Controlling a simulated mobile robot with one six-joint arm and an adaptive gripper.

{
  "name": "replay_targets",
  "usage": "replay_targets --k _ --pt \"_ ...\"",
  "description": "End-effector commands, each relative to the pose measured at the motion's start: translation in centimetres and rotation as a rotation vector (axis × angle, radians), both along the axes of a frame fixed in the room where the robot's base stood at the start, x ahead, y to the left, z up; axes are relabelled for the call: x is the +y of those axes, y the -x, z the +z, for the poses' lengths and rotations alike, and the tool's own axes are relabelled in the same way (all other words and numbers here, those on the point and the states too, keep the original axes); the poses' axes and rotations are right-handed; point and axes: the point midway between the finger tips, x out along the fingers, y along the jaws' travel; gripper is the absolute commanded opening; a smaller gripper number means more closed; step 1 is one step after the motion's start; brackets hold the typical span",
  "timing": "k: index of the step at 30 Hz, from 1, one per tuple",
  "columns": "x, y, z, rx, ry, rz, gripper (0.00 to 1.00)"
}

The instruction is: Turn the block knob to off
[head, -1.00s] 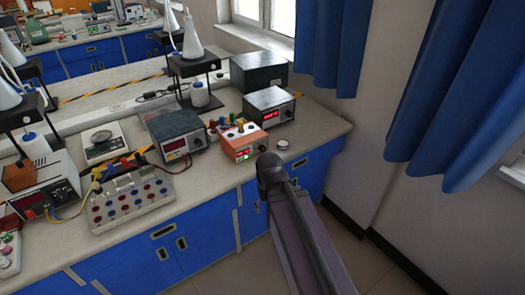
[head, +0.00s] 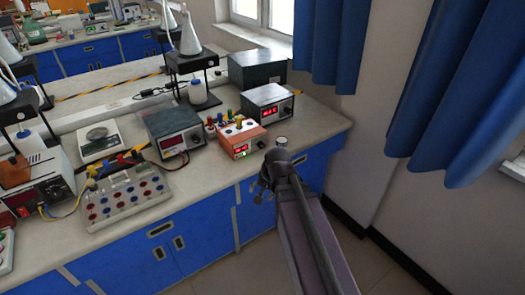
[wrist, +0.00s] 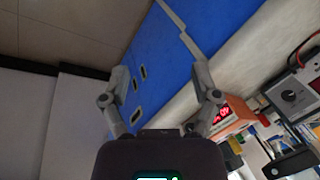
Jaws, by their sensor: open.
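An orange block-like unit (head: 240,140) with a red display stands at the front of the bench, with several coloured posts on top. It also shows in the wrist view (wrist: 232,121), partly behind a finger. Which knob is the block knob, and its setting, I cannot tell; details on the orange front are too small. My gripper (head: 262,189) is in front of the bench's blue cabinets, right of and lower in the picture than the orange unit, apart from it. In the wrist view my gripper (wrist: 158,64) has its fingers spread, with nothing between them.
A grey meter (head: 174,133) stands left of the orange unit; its round knob (wrist: 291,96) shows in the wrist view. A dark meter (head: 268,104) stands behind. A small round item (head: 282,141) lies near the bench edge. A terminal board (head: 128,194) is at left.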

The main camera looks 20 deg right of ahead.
Motion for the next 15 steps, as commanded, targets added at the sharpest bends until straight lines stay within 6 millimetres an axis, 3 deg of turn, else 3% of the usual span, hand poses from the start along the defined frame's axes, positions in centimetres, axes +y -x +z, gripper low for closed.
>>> replay_targets --k 3,15 --pt "-0.4 -2.6 -1.0 -0.039 -0.117 -0.199 0.79" --pt "-3.3 -10.1 -1.3 -0.096 -0.588 -0.856 0.79"
